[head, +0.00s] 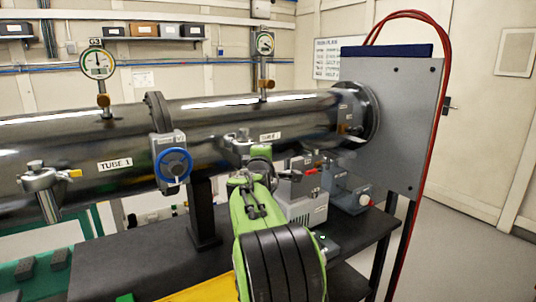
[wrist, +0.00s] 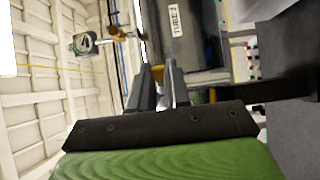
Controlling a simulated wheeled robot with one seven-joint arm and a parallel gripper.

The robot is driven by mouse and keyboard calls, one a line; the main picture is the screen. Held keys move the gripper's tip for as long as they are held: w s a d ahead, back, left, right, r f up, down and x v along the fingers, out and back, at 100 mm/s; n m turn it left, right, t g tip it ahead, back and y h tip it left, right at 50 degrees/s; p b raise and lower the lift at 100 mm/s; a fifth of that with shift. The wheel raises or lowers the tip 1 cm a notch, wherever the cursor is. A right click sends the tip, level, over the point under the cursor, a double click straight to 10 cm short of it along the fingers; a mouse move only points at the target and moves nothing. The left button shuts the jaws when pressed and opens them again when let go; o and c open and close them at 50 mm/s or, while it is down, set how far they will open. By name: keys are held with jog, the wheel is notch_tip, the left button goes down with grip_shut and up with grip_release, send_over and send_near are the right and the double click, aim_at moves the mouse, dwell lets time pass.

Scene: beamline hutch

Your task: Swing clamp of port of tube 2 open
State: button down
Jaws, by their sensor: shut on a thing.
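Tube 2 is the right part of the long dark metal tube (head: 215,122). Its label shows in the head view and also in the wrist view (wrist: 180,20). The port of tube 2 (head: 240,139) sits low on the tube's near side, with its metal clamp partly hidden behind my green wrist. My gripper (wrist: 158,74) is at this port. Its two dark fingers are shut on a small brass-coloured part of the clamp (wrist: 157,71), which shows between the tips. In the head view the fingertips are mostly hidden by my arm. How far the clamp is swung cannot be told.
Tube 1's port clamp (head: 42,180) with a brass nut is at the left. A valve with a blue handwheel (head: 174,165) stands left of my gripper. Grey boxes (head: 308,208) sit on the dark bench below. A grey end plate (head: 400,120) with red cables is at the right.

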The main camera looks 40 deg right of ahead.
jog(key=shift+a+m+g+h, duration=0.6)
jog(key=shift+g, duration=0.2)
jog(key=shift+s, duration=0.1)
jog(key=c, duration=1.1)
grip_release()
jog(key=b+v, duration=0.1)
jog(key=v, duration=1.4)
jog(key=shift+s+a, duration=0.15)
jog(key=shift+a, duration=0.15)
